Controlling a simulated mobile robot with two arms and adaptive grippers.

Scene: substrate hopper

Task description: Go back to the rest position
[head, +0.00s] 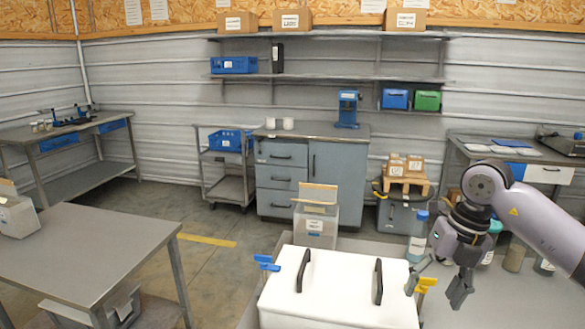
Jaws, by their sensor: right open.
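My right gripper (437,287) is at the lower right, pointing down, with its fingers apart and nothing between them. It is beside the right end of a white lidded box (338,288), near a yellow clip (426,284) on that side. The box has two dark handles on its lid and a blue clip (267,263) on its left. I cannot tell whether a finger touches the yellow clip. My left gripper is not in view.
A grey container (316,222) with an open flap stands behind the white box. Bottles with blue lids (417,237) and jars (514,258) stand close behind my right gripper. A grey table (80,245) is at left. Open floor (205,240) lies between it and the cabinet (290,175).

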